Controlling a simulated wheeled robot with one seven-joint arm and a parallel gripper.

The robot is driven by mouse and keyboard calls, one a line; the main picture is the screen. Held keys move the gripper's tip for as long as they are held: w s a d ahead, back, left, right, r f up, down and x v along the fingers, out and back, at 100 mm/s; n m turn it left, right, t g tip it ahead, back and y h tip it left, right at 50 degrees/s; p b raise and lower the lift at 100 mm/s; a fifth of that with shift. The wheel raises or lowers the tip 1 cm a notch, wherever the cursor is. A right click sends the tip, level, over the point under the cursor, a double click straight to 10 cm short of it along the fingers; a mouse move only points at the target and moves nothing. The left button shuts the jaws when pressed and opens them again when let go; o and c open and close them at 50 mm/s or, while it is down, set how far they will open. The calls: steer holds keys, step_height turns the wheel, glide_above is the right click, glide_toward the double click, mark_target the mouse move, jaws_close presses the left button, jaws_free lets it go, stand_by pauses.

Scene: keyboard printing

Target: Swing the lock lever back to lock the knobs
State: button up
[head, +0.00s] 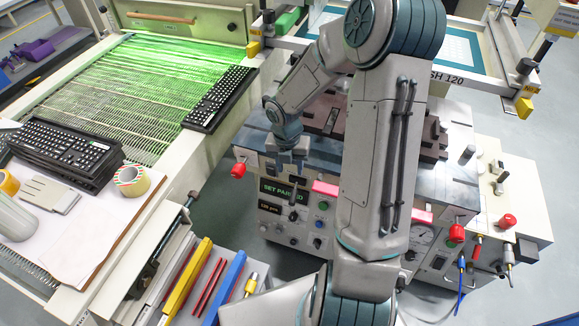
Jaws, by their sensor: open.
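The machine's front control panel (285,212) carries a lit display (275,187) reading "SET PA…", a smaller orange readout (268,206), and several small knobs (318,242). A dark upright piece (293,215) stands out from the panel below the display; I cannot tell whether it is the lock lever. My gripper (291,172) points down just in front of the panel's top edge, above that dark piece. It is open, and I see nothing held in it. My arm hides the middle of the machine and part of the panel.
A green-lit conveyor (130,85) with a black keyboard (219,98) lies left. A tool tray (215,285) stands at the front. Stacked keyboards (65,145) lie far left.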

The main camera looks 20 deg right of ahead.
mark_target(295, 194)
steer(key=shift+f, duration=0.1)
steer(key=c, duration=0.5)
steer(key=shift+w+f+m+b, duration=0.1)
steer(key=shift+f+m+b, duration=0.2)
steer(key=shift+b, duration=0.15)
jaws_close()
steer(key=w+a+f+m+g+h+b, duration=0.15)
steer(key=a+m+b, duration=0.25)
steer(key=m+b, duration=0.4)
steer(key=w+a+f+m+t+b, duration=0.1)
steer(key=w+a+f+m+b, duration=0.15)
steer(key=m+b, duration=0.45)
steer(key=s+d+f+m+p, duration=0.2)
steer(key=s+d+f, duration=0.1)
steer(key=f, duration=0.5)
steer(key=shift+d+f, duration=0.4)
steer(key=shift+d, duration=0.5)
